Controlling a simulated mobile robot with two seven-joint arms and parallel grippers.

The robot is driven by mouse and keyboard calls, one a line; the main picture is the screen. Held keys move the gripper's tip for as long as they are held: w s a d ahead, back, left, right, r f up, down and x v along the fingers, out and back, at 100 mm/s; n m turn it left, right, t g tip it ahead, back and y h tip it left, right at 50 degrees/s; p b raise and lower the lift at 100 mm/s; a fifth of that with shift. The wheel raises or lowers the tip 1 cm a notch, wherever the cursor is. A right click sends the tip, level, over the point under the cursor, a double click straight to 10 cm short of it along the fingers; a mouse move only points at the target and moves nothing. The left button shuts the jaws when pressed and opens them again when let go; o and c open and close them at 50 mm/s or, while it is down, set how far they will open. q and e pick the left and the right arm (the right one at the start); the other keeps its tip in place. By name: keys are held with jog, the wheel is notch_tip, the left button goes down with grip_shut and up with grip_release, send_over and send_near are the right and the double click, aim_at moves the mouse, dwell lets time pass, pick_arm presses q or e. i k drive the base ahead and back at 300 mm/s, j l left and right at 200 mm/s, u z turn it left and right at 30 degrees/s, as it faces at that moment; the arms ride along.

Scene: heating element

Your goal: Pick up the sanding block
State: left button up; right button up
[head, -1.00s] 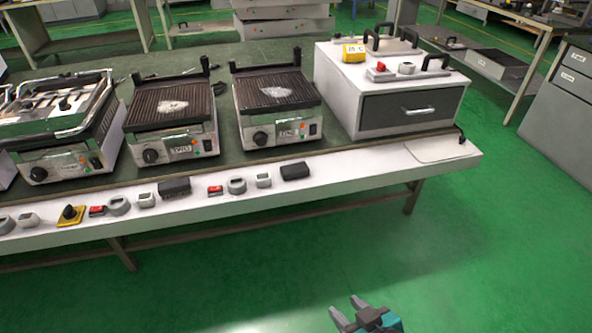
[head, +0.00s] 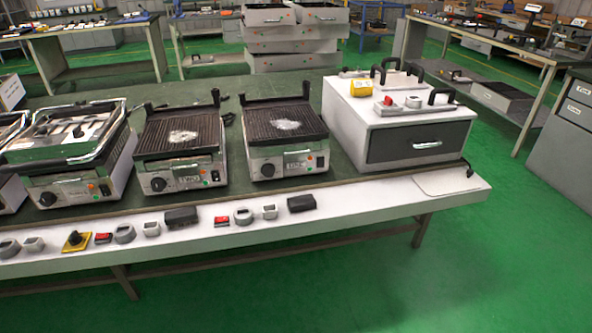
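Two dark grey blocks lie on the white front ledge of the workbench: one near the middle (head: 181,217) and one farther right (head: 301,203). Either looks like it could be the sanding block; I cannot tell which one is meant. Both rest flat and nothing touches them from above. Neither of my grippers is in the head view.
Several contact grills stand on the green bench top, one of them at the centre right (head: 285,137). A white box with a dark drawer (head: 418,142) stands at the right end. Red switches, grey rings and a yellow plate (head: 77,241) line the ledge (head: 400,201). The green floor in front is clear.

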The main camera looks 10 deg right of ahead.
aim_at(305, 202)
jog(key=i+l+u, duration=0.6)
jog(key=l+u, duration=0.2)
jog(key=l, duration=0.2)
jog(key=i+l+u, duration=0.25)
jog(key=l, duration=0.15)
jog(key=k, duration=0.1)
